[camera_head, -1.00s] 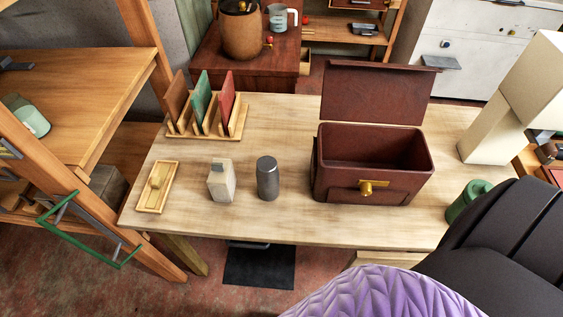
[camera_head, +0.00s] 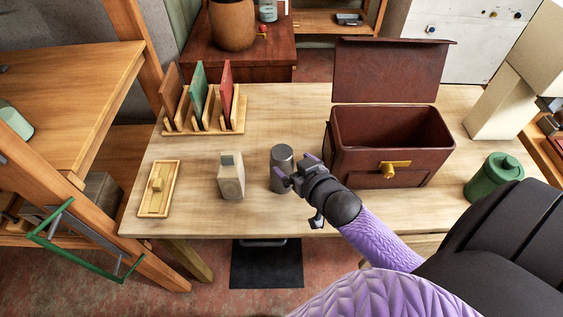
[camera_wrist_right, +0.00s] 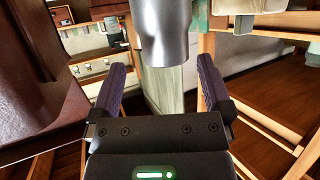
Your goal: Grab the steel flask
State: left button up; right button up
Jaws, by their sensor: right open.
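The steel flask (camera_head: 279,165), a dark grey metal cylinder, stands upright on the wooden table, between a small pale block-shaped object and the brown box. My right gripper (camera_head: 297,173) is at the flask's right side and covers part of it. In the right wrist view the flask (camera_wrist_right: 166,32) is at top centre, between the lines of the open fingers of my right gripper (camera_wrist_right: 162,75). The fingers are apart, and I cannot tell whether either touches the flask. My left gripper is not in view.
The open brown box (camera_head: 378,160) with a brass clasp stands right of the flask. The pale block (camera_head: 231,176) is left of it. A green canister (camera_head: 491,178), a wooden rack (camera_head: 238,122) and a small wooden tray (camera_head: 147,203) are also on the table (camera_head: 200,225).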

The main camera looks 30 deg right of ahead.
jog(key=x, duration=0.1)
jog(key=b+x, duration=0.1)
jog(key=x, duration=0.1)
jog(key=b+x, duration=0.1)
jog(key=x, duration=0.1)
jog(key=shift+w+a+r, duration=0.1)
jog(key=shift+w+a, duration=0.15)
jog(key=shift+w, duration=0.1)
grip_shut()
